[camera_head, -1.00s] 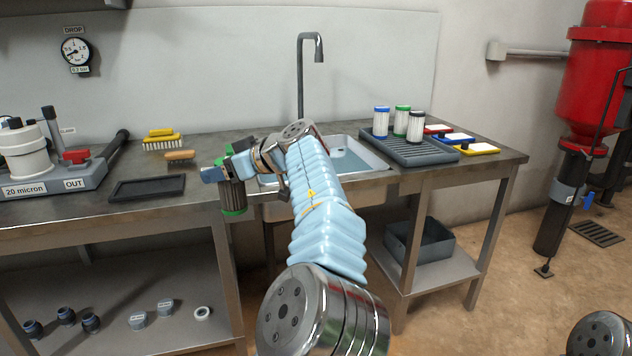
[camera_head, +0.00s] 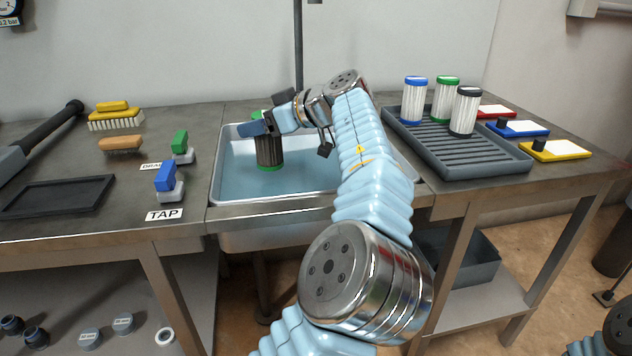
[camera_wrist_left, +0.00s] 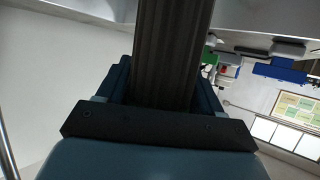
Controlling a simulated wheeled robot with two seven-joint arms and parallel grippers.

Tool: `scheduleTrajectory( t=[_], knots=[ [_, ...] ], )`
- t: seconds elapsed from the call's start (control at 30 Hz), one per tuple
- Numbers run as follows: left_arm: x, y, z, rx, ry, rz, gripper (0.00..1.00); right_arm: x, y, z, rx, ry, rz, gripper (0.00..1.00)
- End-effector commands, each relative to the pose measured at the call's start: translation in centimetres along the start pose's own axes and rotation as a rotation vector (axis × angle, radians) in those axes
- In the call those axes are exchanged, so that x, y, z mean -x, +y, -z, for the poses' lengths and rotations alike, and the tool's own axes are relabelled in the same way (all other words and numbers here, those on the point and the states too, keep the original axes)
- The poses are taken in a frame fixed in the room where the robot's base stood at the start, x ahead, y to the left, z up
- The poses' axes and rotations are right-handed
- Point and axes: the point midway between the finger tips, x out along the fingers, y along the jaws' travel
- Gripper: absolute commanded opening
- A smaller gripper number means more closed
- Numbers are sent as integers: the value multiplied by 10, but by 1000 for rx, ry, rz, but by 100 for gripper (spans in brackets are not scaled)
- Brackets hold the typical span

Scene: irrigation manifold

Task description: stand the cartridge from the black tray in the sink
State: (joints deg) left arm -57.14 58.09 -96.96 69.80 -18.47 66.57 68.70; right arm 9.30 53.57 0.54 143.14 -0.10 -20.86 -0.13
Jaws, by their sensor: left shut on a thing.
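The cartridge (camera_head: 268,153) is dark and ribbed with green end caps. It is upright in the head view, over the left part of the sink (camera_head: 232,190), which has blue-tinted water in it. My left gripper (camera_head: 262,128) is shut on the cartridge near its upper part. In the left wrist view the cartridge's dark ribbed body (camera_wrist_left: 172,50) stands between the fingers. I cannot tell whether its lower end touches the sink floor. The black tray (camera_head: 58,196) lies empty on the counter at the left. My right gripper is not in view.
Left of the sink stand a blue tap handle (camera_head: 166,178) and a green drain handle (camera_head: 180,145). Brushes (camera_head: 118,118) lie behind the black tray. A grey ribbed rack (camera_head: 480,163) at the right holds three white cartridges (camera_head: 445,100). The faucet pipe (camera_head: 298,60) rises behind the sink.

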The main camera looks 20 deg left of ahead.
Motion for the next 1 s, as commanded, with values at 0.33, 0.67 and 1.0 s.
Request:
scheduleTrajectory(
  t=[0.33, 0.67, 1.0],
  knots=[
    [-22, 0, -56, -2, 1, 0, 31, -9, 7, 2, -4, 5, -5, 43],
    [-38, 0, -92, -2, 1, 0, 31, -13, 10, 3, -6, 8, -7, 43],
    [-39, 0, -96, -1, -1, 0, 84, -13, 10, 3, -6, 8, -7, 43]
  ],
)
